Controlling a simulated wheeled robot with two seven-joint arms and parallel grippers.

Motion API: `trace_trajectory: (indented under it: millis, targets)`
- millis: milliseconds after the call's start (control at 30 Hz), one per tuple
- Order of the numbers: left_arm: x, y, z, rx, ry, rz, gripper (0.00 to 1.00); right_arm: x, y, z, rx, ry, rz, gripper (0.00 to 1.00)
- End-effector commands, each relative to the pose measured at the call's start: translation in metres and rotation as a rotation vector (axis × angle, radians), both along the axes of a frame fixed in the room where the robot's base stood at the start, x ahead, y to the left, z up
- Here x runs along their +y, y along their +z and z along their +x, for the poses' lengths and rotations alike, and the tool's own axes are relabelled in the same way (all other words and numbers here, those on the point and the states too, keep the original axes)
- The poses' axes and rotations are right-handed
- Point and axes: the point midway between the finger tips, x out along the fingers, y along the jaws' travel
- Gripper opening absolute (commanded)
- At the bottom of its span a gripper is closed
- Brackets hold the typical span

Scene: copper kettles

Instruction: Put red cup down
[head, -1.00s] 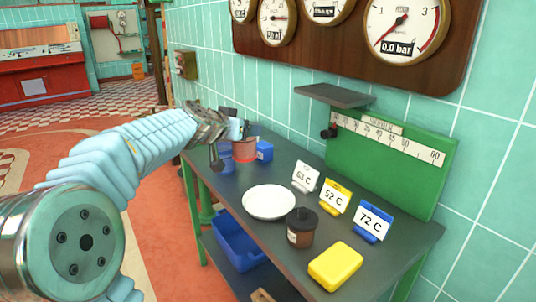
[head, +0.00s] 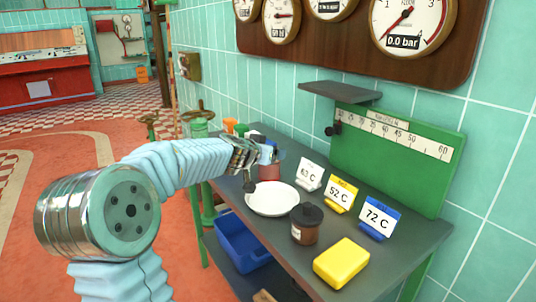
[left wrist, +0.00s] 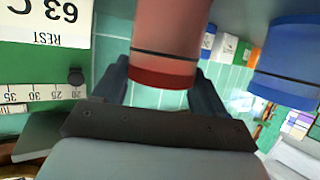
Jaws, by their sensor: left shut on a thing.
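My left gripper (head: 266,158) is shut on the red cup (head: 269,173), at the far edge of the white plate (head: 272,204) in the head view. The gripper partly hides the cup there. In the left wrist view the picture is turned over, and the red cup (left wrist: 165,45) sits between the two dark fingers of the gripper (left wrist: 163,88). I cannot tell whether its base touches the plate or hangs above it. My right gripper is not in view.
A blue cup (left wrist: 290,60) shows in the left wrist view. On the dark table stand temperature cards (head: 340,195), a brown jar (head: 306,228) and a yellow block (head: 341,263). A green scale board (head: 395,160) stands at the back. A blue bin (head: 240,246) sits below.

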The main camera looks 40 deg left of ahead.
Motion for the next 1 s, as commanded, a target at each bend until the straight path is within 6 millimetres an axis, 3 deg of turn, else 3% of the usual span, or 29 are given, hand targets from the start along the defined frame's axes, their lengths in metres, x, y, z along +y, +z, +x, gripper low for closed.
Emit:
trace_trajectory:
  millis: [100,133,267,667,1000]
  targets:
    - [0.0,-0.002,0.0,0.0,-0.001,0.0,0.36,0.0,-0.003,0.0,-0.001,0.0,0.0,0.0]
    - [0.0,-0.001,0.0,0.0,-0.001,0.0,0.76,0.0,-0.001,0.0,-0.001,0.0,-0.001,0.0]
    - [0.0,-0.001,0.0,0.0,-0.001,0.0,0.96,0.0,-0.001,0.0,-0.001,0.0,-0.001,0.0]
    - [-0.002,0.003,-0.007,-0.001,-0.001,0.002,0.97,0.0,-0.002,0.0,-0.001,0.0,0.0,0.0]
    - [-0.018,0.031,-0.073,-0.003,0.0,0.003,0.97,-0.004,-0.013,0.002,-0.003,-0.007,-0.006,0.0]
